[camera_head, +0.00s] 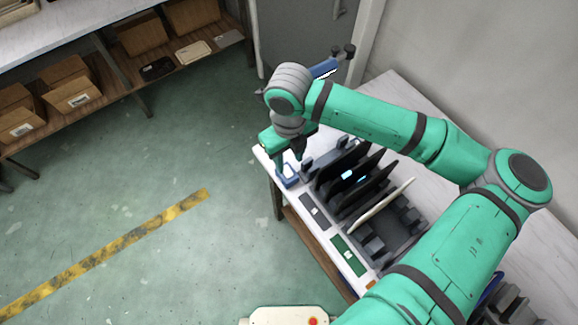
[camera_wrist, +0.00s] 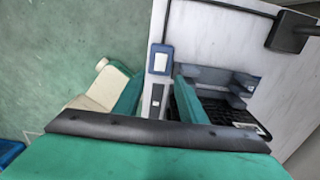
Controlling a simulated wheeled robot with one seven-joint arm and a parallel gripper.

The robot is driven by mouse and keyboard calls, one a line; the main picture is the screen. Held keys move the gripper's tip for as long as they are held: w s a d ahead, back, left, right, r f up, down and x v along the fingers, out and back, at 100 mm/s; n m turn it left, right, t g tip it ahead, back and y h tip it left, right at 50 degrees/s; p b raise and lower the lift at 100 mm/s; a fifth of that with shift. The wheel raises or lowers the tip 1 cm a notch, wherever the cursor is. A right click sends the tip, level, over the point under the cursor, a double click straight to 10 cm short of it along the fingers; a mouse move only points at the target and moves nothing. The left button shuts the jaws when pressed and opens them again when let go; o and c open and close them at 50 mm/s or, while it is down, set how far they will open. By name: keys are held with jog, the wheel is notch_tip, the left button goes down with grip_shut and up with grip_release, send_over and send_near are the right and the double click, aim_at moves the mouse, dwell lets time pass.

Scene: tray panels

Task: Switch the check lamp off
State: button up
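A small blue box with a white rectangular face (camera_wrist: 160,58), which looks like a switch, sits on the pale table near its edge. It also shows at the table corner in the head view (camera_head: 288,181). My gripper (camera_wrist: 158,92) is open and empty, its two teal fingers apart, with the blue box just beyond and between them in the picture. In the head view my gripper (camera_head: 288,158) hangs over that corner; whether it touches the box I cannot tell. A black base with a cord (camera_wrist: 290,32) stands at the upper right.
A rack (camera_head: 408,218) holds several dark panels (camera_head: 340,172) and one cream panel (camera_head: 385,207), right beside my gripper. Pale blue bright patches show on the dark panels. Labelled strips (camera_head: 347,256) lie along the table's front.

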aim_at(289, 175)
jog(key=shift+f, duration=3.15)
